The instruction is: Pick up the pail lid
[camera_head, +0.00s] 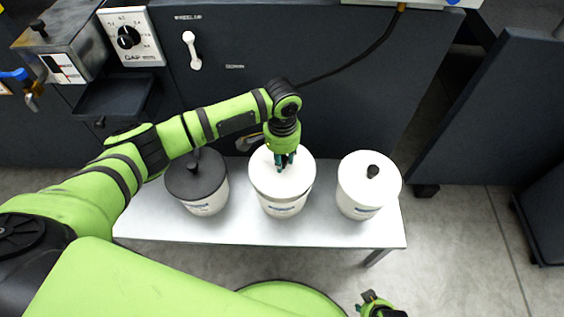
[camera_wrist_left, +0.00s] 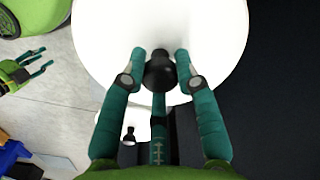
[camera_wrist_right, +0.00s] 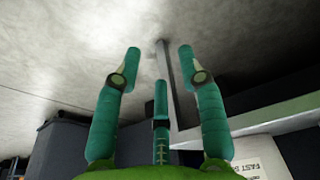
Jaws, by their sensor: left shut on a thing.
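Three white pails stand in a row on a bench in the head view. The middle pail (camera_head: 283,208) has a white lid (camera_head: 300,180), which fills much of the left wrist view (camera_wrist_left: 215,30). My left gripper (camera_head: 284,160) is over this lid, its fingers closed around the lid's black knob (camera_wrist_left: 160,72). The lid appears seated on the pail. The left pail (camera_head: 208,204) has a dark lid (camera_head: 195,177). The right pail (camera_head: 356,209) has a white lid (camera_head: 352,180) with a black knob (camera_head: 373,171). My right gripper (camera_wrist_right: 160,55) is open and empty, away from the pails.
The light bench (camera_head: 240,232) has bare strips in front of and between the pails. A dark machine panel (camera_head: 340,60) rises behind it, with a gap dial (camera_head: 130,38) and a white lever (camera_head: 191,50). A dark cabinet (camera_head: 490,110) stands at the right. Grey floor is open in front.

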